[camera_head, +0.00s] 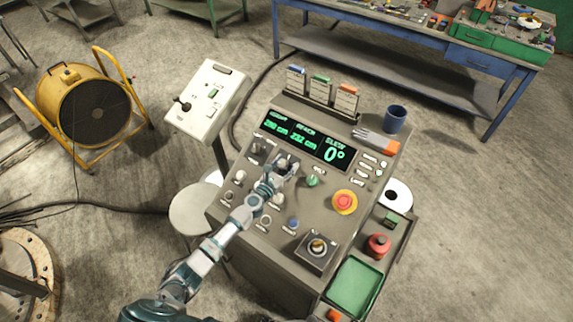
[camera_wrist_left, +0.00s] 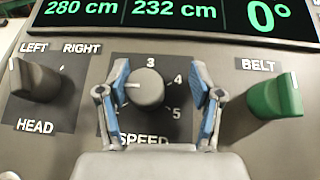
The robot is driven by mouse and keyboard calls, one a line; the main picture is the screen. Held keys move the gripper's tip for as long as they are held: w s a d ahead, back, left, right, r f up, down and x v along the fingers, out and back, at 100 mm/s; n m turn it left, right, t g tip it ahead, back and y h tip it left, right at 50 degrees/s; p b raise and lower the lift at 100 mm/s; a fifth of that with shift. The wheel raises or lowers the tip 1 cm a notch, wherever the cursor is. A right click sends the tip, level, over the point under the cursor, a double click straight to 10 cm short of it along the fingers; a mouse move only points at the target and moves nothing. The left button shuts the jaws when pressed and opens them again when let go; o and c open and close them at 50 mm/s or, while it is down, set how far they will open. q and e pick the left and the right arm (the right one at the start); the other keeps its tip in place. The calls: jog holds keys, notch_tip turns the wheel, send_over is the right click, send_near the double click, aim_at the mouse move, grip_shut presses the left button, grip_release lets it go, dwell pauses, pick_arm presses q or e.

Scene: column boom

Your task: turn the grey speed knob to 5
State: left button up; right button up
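The grey speed knob (camera_wrist_left: 146,88) sits on a dark dial plate on the console, with 3 above it and 4 and 5 to its right. Its white mark points left, away from the 5. The lower numbers are hidden behind a finger. My left gripper (camera_wrist_left: 160,80) is open, with one blue-padded finger on each side of the knob; a gap shows on the right, and I cannot tell whether the left pad touches. In the head view my left gripper (camera_head: 274,178) reaches over the console and partly covers the knob. My right gripper is not in view.
The head knob (camera_wrist_left: 38,80) is left of the speed knob and the green belt knob (camera_wrist_left: 274,98) is right. A display (camera_wrist_left: 190,12) reads 280 cm, 232 cm and 0°. A red emergency button (camera_head: 344,201), a joystick (camera_head: 317,246) and a blue cup (camera_head: 395,119) are on the console.

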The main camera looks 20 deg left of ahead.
pick_arm(q)
jog(key=shift+a, duration=0.25)
jog(key=shift+c, duration=1.2)
jog(key=shift+s+a, duration=0.15)
jog(key=shift+a, duration=0.2)
jog(key=c, duration=0.4)
jog(key=shift+a+f, duration=0.15)
jog(key=shift+a, duration=0.45)
jog(key=c, duration=0.5)
jog(key=shift+d, duration=0.55)
jog(key=shift+a, duration=0.2)
jog(key=shift+d, duration=0.1)
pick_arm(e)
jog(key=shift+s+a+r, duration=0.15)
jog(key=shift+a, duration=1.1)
